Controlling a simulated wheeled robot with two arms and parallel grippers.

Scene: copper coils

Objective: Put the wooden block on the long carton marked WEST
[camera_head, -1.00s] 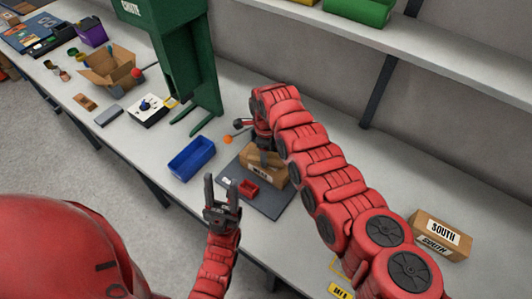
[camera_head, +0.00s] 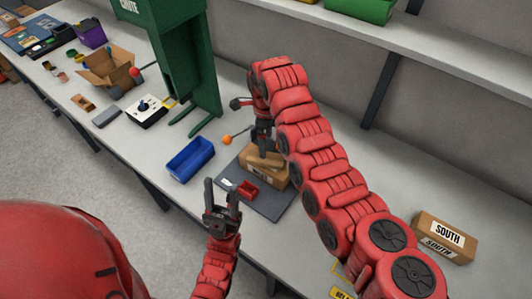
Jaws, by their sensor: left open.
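The long carton (camera_head: 262,178) is brown and sits on a dark grey mat (camera_head: 268,208) near the middle of the bench. Its front label read WEST a second ago and is hard to read now. The wooden block (camera_head: 264,158) is light brown and appears to lie on top of the carton. My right gripper (camera_head: 262,146) points down right above the block, partly behind my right arm; whether its fingers touch the block is unclear. My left gripper (camera_head: 222,190) is open and empty, in front of the mat near the bench's front edge.
A small red tray (camera_head: 247,190) is on the mat. A blue bin (camera_head: 190,160) stands left of it, an orange ball (camera_head: 227,140) behind. A green chute (camera_head: 185,60) stands at back left. A carton marked SOUTH (camera_head: 446,238) is at the right, with an open box (camera_head: 108,72) far left.

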